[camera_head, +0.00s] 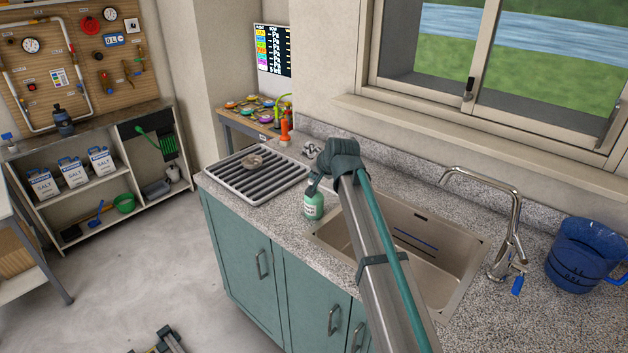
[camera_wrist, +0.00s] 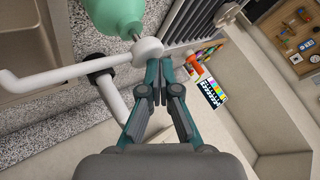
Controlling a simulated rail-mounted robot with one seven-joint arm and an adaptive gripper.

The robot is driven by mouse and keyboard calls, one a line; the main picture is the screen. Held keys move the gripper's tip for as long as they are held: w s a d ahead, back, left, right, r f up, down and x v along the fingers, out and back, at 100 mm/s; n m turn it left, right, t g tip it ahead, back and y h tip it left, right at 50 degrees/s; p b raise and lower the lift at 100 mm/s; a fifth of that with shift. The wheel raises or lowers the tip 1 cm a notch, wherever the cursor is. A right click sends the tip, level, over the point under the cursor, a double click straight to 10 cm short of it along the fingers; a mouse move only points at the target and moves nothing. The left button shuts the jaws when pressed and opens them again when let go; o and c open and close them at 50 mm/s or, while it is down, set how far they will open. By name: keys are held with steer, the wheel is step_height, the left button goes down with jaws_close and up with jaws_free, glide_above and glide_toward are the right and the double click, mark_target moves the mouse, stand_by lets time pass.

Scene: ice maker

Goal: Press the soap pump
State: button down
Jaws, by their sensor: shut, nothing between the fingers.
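The soap bottle (camera_head: 313,205) is green with a pale label and stands upright on the counter at the left front corner of the sink. In the wrist view the green bottle (camera_wrist: 115,14) is at the top edge, with its white pump head (camera_wrist: 148,50) and long spout pointing left. My gripper (camera_head: 316,182) is just above the bottle in the head view and hides the pump there. In the wrist view my gripper (camera_wrist: 164,68) is shut and empty, with its fingertips close beside the pump head. I cannot tell whether they touch it.
The steel sink (camera_head: 440,262) lies right of the bottle, under my arm. A ribbed drying rack (camera_head: 230,188) with a small dish is to the left. A faucet (camera_head: 515,215) and a blue bucket (camera_head: 583,255) stand at the right. An orange bottle (camera_head: 284,131) is behind.

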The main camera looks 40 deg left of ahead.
steer(key=shift+f, duration=0.6)
stand_by(0.5)
steer(key=shift+r, duration=0.1)
steer(key=shift+r+p, duration=0.4)
steer(key=shift+r, duration=0.9)
steer(key=shift+r+p, duration=1.15)
steer(key=shift+r, duration=1.35)
